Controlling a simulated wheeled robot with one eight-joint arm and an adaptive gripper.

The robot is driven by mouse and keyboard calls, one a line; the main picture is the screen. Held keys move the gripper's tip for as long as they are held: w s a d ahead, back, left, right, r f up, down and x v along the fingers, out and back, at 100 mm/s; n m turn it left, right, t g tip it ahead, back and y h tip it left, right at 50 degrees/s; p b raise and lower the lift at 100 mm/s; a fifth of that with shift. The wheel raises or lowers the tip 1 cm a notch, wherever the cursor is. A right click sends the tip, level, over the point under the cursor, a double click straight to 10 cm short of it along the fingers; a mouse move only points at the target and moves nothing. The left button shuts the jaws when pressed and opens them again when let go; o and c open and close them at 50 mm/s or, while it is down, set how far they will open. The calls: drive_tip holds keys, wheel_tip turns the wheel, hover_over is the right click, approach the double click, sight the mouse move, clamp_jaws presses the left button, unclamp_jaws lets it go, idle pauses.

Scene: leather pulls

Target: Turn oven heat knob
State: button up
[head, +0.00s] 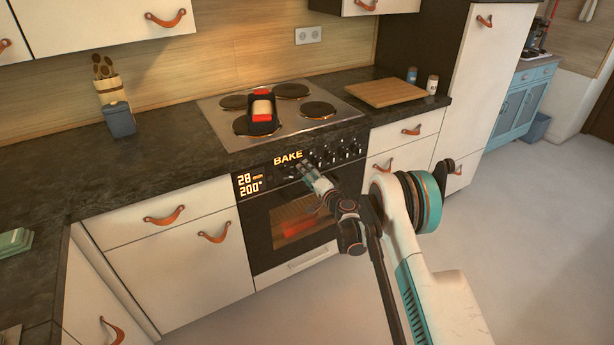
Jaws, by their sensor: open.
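The oven (290,225) is built in under the counter, with a black front and a lit window. Several dark knobs (343,152) run along the panel to the right of the display. My gripper (306,166) is open, close to the panel just below the word "BAKE". It hides part of the panel, so I cannot tell whether it touches a knob or which one is the heat knob.
A stovetop (225,117) above the oven carries a dark item with red and cream parts (262,106). A cutting board (385,93) and two small shakers stand to its right. The floor to the right is clear.

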drive_tip(key=shift+w+a, duration=0.15)
drive_tip(key=shift+w, duration=0.1)
drive_tip(key=c, duration=1.1)
drive_tip(key=shift+o, duration=0.2)
drive_tip(key=shift+m, duration=1.5)
drive_tip(key=o, duration=1.1)
drive_tip(key=shift+f, duration=0.1)
drive_tip(key=shift+c, duration=0.2)
drive_tip(key=v, duration=1.2)
